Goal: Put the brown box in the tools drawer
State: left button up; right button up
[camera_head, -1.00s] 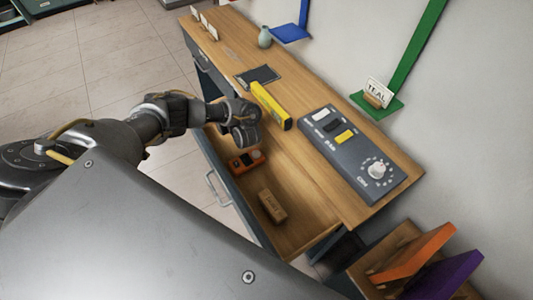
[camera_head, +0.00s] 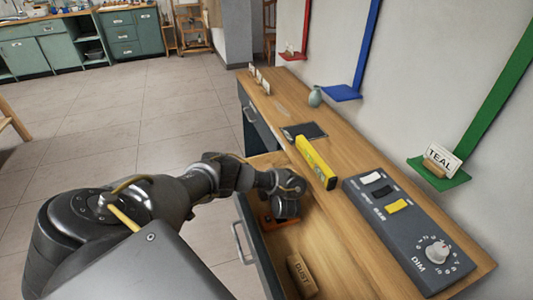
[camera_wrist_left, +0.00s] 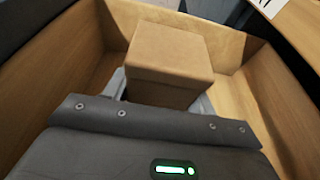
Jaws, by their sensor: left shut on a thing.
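The brown box (camera_wrist_left: 170,62) is between the fingers of my left gripper (camera_wrist_left: 160,92) in the wrist view, with wooden drawer walls around it. In the head view my left gripper (camera_head: 286,208) is over the open drawer (camera_head: 335,262), pointing down, and the box is hidden by the hand. The gripper is shut on the box. I cannot tell whether the box touches the drawer floor. An orange tool (camera_head: 268,220) lies in the drawer, partly hidden by the gripper. A brown block marked DUST (camera_head: 301,276) lies nearer in the drawer. My right gripper is not in view.
On the wooden worktop stand a yellow level (camera_head: 316,162), a grey switch panel with a dial (camera_head: 410,230), a dark mat (camera_head: 304,131) and a small vase (camera_head: 315,97). A green shelf holds a TEAL sign (camera_head: 441,157). The floor left of the drawer is clear.

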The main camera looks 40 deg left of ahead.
pick_arm(q)
jog(key=shift+a+f, duration=0.25)
jog(key=shift+f, duration=0.7)
jog(key=shift+s, duration=0.1)
jog(key=shift+r, duration=0.1)
jog(key=o, duration=1.1)
jog(key=shift+f, duration=0.2)
